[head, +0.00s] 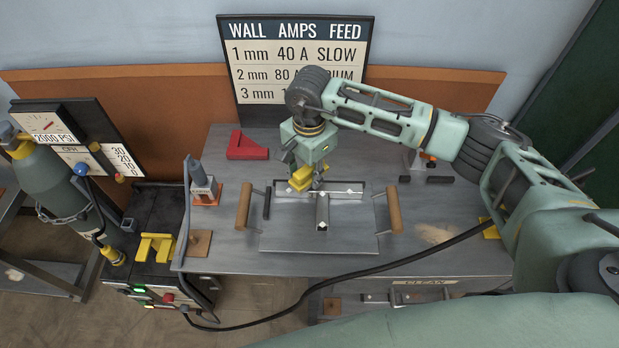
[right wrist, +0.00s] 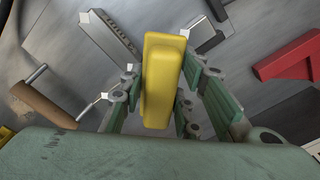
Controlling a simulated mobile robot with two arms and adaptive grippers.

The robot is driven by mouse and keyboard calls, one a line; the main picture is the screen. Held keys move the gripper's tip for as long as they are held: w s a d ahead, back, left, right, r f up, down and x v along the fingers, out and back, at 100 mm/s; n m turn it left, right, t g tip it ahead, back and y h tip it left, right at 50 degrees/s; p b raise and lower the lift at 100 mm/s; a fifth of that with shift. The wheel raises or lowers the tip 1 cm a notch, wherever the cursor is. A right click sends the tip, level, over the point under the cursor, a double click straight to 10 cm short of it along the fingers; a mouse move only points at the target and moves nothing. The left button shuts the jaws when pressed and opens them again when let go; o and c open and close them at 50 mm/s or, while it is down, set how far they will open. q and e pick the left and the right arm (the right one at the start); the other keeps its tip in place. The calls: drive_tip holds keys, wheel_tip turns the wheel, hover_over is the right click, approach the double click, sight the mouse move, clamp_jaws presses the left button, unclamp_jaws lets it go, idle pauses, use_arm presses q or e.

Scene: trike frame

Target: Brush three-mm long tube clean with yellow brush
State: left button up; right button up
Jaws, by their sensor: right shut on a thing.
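My right gripper (head: 305,172) is shut on the yellow brush (head: 300,184), above the left part of the long tube. In the right wrist view the yellow brush (right wrist: 160,82) stands between the green fingers. The long grey tube (head: 345,193) lies crosswise on a flat metal plate (head: 290,242); the brush and gripper hide part of its left side. A shorter tube (head: 322,212) meets it and points toward me. I cannot tell whether the bristles touch the tube, and no thickness mark is readable on it. My left gripper is not in view.
Wooden handles (head: 243,207) (head: 394,210) flank the plate. A red angle block (head: 247,146) lies behind left, and a torch in a stand (head: 204,188) is at left. A black cable (head: 380,264) crosses the table front. The wall sign (head: 292,60) stands behind.

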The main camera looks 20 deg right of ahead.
drive_tip(key=r, duration=0.1)
drive_tip(key=r+p, duration=0.1)
drive_tip(key=shift+s+d+r, duration=0.2)
drive_tip(key=shift+d+r, duration=0.1)
drive_tip(key=shift+d, duration=0.05)
wheel_tip(320, 180, up, 2)
drive_tip(key=shift+w+a+r+p, duration=0.1)
drive_tip(key=shift+a+p, duration=0.05)
drive_tip(key=shift+p, duration=0.3)
drive_tip(key=shift+r, duration=0.5)
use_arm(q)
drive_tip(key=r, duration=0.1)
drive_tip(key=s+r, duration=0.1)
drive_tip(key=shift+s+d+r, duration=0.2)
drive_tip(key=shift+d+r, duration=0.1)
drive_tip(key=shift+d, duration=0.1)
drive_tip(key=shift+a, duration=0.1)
